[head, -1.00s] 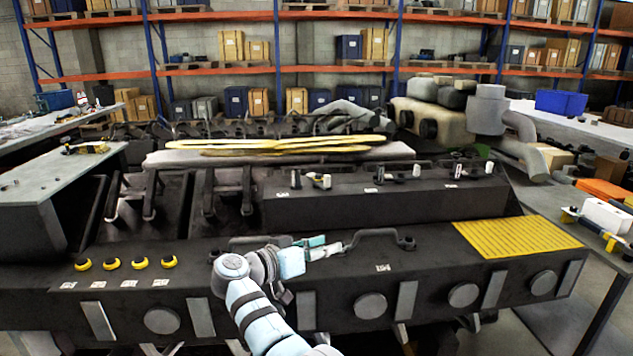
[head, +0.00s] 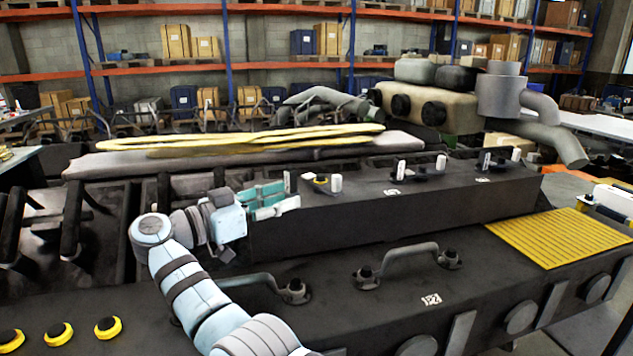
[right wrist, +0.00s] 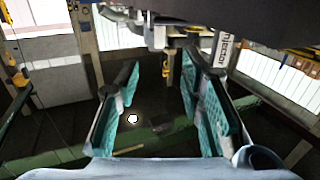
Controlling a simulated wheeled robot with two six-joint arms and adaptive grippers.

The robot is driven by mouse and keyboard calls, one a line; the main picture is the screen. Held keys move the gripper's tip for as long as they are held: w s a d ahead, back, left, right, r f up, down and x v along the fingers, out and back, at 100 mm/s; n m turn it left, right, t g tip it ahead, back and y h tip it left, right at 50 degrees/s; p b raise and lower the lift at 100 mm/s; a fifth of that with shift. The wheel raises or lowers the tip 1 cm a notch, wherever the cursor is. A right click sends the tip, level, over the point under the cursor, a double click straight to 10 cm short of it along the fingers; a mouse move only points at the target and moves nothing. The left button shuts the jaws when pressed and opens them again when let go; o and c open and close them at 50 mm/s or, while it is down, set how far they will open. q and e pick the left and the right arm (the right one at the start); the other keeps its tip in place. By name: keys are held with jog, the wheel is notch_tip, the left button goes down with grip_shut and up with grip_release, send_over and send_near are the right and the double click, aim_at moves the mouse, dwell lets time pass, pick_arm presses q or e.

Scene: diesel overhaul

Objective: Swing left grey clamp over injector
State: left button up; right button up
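I cannot tell the left grey clamp's exact outline there. My right gripper (head: 279,198) is open and empty at that end of the block, teal fingers pointing right. In the right wrist view the finger pads (right wrist: 155,95) are wide apart. Beyond them are a white cylinder labelled "injector" (right wrist: 222,48), a grey part (right wrist: 187,37) and a yellowish bar (right wrist: 170,66). No contact with the fingers is clear. My left gripper is not in view.
Similar middle (head: 420,168) and right (head: 500,160) stations stand along the raised block (head: 400,205). A grey handle (head: 405,262) rises in front. A yellow grid plate (head: 560,238) lies at right. Yellow-and-black knobs (head: 58,333) sit front left.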

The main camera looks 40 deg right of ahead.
aim_at(333, 181)
jog(key=d, duration=1.4)
jog(key=shift+w+d+r+p, duration=0.2)
jog(key=shift+w+p, duration=0.15)
grip_shut()
